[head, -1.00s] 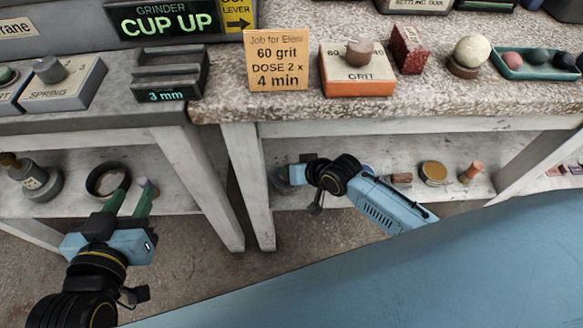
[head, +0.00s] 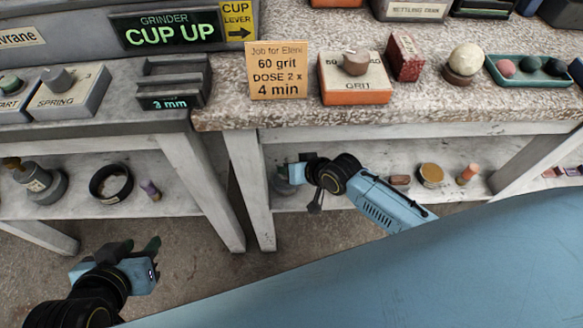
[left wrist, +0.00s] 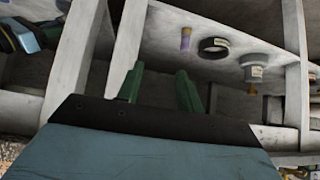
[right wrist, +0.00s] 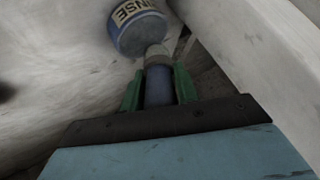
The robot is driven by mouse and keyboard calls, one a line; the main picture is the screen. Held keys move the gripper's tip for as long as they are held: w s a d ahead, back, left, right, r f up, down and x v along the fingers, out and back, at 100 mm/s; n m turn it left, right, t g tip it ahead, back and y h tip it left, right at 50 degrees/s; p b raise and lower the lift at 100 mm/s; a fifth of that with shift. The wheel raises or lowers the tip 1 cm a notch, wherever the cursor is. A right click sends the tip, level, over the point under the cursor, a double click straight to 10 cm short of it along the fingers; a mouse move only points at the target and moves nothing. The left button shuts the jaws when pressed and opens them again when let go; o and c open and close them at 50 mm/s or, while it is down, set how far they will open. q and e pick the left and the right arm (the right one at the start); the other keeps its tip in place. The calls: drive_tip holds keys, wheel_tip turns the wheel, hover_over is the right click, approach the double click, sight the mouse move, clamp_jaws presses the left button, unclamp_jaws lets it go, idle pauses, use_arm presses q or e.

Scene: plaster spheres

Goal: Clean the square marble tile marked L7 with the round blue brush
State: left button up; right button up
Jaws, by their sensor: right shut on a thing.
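In the right wrist view, a round blue brush (right wrist: 140,30) has a "RINSE" label on its body and a dark blue handle. My right gripper (right wrist: 157,82) is shut on that handle. In the head view, my right gripper (head: 297,172) is at the left end of the lower shelf under the stone-topped bench; the brush is mostly hidden there. My left gripper (head: 138,249) is open and empty, low in front of the left shelf; its green fingers stand apart in the left wrist view (left wrist: 158,82). I see no tile marked L7.
The left lower shelf (head: 95,213) holds a grey labelled round brush (head: 42,187), a black ring (head: 111,182) and a purple-topped peg (head: 151,190). White bench legs (head: 250,190) stand between the shelves.

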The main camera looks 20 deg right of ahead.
drive_tip(key=shift+r, duration=0.3)
drive_tip(key=shift+r+p, duration=0.55)
drive_tip(key=shift+p, duration=0.4)
drive_tip(key=shift+r+p, duration=0.6)
drive_tip(key=shift+p, duration=0.05)
drive_tip(key=shift+r+p, duration=0.75)
drive_tip(key=shift+p, duration=0.15)
use_arm(q)
drive_tip(key=s+a+f+g+y, duration=0.1)
drive_tip(key=s+a+f+g, duration=0.2)
drive_tip(key=f, duration=0.3)
drive_tip(key=s+a+f+g+y, duration=0.1)
drive_tip(key=s+a+f+g, duration=0.1)
drive_tip(key=f, duration=0.5)
drive_tip(key=shift+s+a+g+p, duration=0.4)
drive_tip(key=shift+s+a, duration=0.15)
drive_tip(key=shift+s, duration=0.3)
use_arm(e)
drive_tip(key=shift+r, duration=0.35)
use_arm(q)
drive_tip(key=shift+f, duration=0.1)
